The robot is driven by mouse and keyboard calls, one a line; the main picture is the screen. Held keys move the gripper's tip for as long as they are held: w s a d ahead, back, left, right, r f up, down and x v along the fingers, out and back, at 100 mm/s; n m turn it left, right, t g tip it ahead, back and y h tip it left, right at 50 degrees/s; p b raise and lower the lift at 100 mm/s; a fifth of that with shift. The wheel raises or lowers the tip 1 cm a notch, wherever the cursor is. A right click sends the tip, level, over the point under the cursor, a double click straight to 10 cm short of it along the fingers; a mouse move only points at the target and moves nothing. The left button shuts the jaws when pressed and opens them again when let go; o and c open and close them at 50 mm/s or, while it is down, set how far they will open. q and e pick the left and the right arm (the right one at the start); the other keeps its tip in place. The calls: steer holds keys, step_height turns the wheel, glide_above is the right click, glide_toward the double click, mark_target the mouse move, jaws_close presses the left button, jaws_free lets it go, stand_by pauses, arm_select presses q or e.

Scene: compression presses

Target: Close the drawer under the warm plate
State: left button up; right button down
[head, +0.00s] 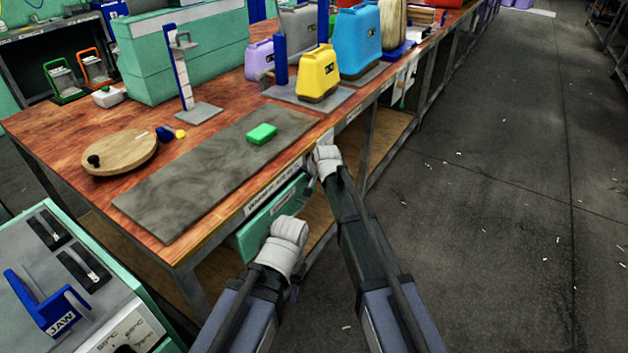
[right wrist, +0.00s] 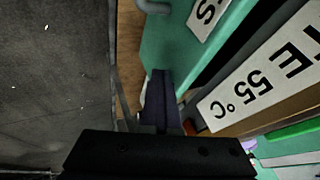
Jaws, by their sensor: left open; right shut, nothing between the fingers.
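The warm plate (head: 190,182) is a flat grey slab on the wooden table, with a green block (head: 262,133) on it. Below its labelled front edge is the teal drawer (head: 262,222); a gap or dark strip shows above its front, and I cannot tell how far it stands out. In the right wrist view the drawer front (right wrist: 185,48) has a white label and grey handle. My right gripper (head: 325,160) is shut and empty at the drawer's right end; its dark fingers (right wrist: 160,98) are close to the front, contact unclear. My left gripper (head: 290,232) is open, in front of the drawer's left part.
A round wooden board (head: 120,152), yellow canister (head: 318,74) and blue canister (head: 357,42) stand on the table. A teal machine with a blue JAW lever (head: 42,305) is at lower left. The floor (head: 500,200) to the right is free.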

steer(key=shift+w+a+r, duration=0.1)
steer(key=shift+w+a, duration=0.1)
steer(key=shift+a, duration=0.1)
arm_select(q)
step_height(320, 180, up, 8)
steer(key=p, duration=0.8)
steer(key=shift+d, duration=0.45)
arm_select(e)
steer(key=s+d+r, duration=0.5)
steer(key=s+r, duration=0.2)
steer(key=s, duration=0.1)
steer(key=shift+s+d+r, duration=0.2)
steer(key=shift+d+r, duration=0.15)
steer(key=shift+r, duration=0.05)
